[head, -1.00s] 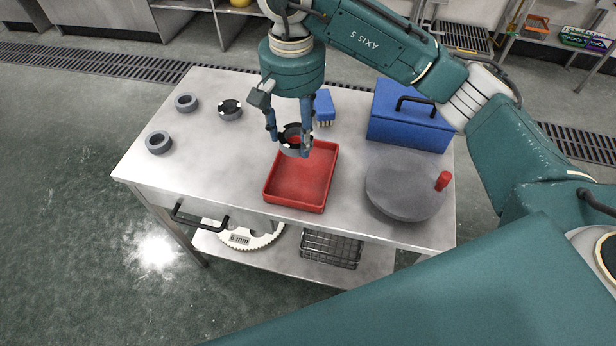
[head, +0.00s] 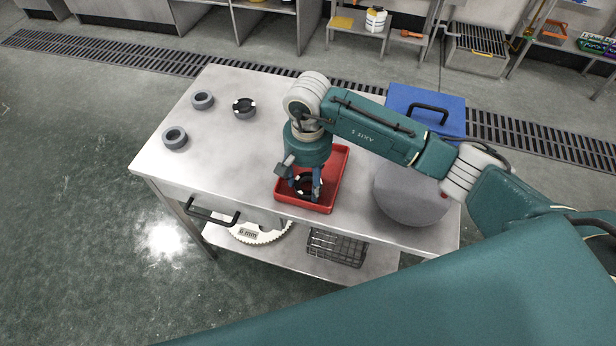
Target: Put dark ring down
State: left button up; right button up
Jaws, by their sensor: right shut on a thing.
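My right gripper (head: 305,188) points down over the near half of the red tray (head: 340,163). It is shut on a dark ring (head: 306,183), which sits between the fingers, inside the tray's outline. Whether the ring touches the tray floor I cannot tell. The wrist and arm hide part of the tray. My left gripper is not in view.
Two grey rings (head: 175,138) (head: 203,100) and a dark ring with pale marks (head: 244,108) lie on the steel table's left part. The table's left middle is clear.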

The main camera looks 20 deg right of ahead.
jog(key=shift+f+b, duration=0.15)
jog(key=shift+b, duration=0.15)
jog(key=o, duration=1)
jog(key=shift+r+p, duration=0.3)
jog(key=shift+p, duration=0.05)
jog(key=shift+w+r+b, duration=0.15)
jog(key=shift+r+b, duration=0.1)
jog(key=shift+b, duration=0.05)
notch_tip(320, 180, up, 11)
jog(key=b, duration=0.3)
jog(key=shift+r, duration=0.15)
